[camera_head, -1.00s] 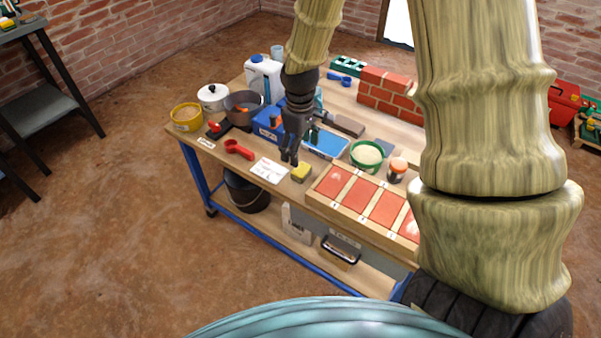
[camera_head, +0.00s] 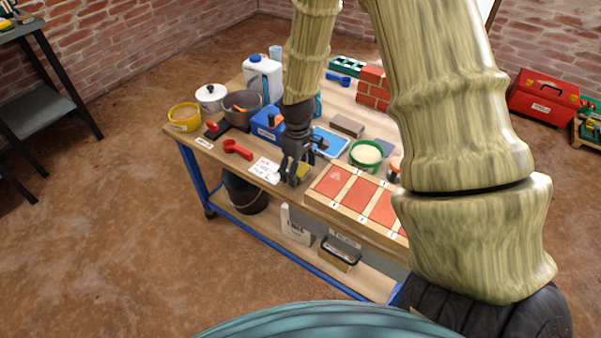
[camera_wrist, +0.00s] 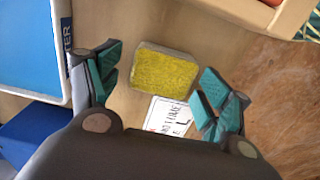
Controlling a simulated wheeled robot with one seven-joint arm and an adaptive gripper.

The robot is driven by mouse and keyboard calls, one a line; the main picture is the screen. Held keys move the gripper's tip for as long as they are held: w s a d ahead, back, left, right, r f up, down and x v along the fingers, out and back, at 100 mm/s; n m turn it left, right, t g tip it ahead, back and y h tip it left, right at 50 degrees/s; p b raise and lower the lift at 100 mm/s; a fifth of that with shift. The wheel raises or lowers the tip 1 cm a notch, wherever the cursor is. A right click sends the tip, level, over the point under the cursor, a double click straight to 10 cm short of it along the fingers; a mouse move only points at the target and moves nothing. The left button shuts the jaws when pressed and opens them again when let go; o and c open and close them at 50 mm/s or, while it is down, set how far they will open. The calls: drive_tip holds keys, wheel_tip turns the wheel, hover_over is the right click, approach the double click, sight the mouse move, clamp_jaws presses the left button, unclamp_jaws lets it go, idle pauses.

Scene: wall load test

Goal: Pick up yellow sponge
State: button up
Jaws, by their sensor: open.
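The yellow sponge (camera_wrist: 164,73) lies on the wooden table top in the wrist view, with a pale layer along its far side. My gripper (camera_wrist: 155,92) is open, with one teal-padded finger to the left and one to the right of the sponge. The sponge sits between and slightly beyond the fingertips, and no contact shows. In the head view my gripper (camera_head: 291,172) is low over the table's front edge and partly hides the sponge (camera_head: 303,171).
A white paper card (camera_wrist: 170,117) lies beside the sponge. A blue tray (camera_head: 328,142) is behind it, and a wooden box with red panels (camera_head: 355,199) is to the right. The table's front edge is close by.

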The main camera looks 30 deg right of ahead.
drive_tip(key=shift+c, duration=0.4)
drive_tip(key=c, duration=0.9)
drive_tip(key=shift+r, duration=0.15)
wheel_tip(320, 180, up, 10)
drive_tip(key=shift+f+p, duration=0.1)
drive_tip(key=shift+p, duration=0.6)
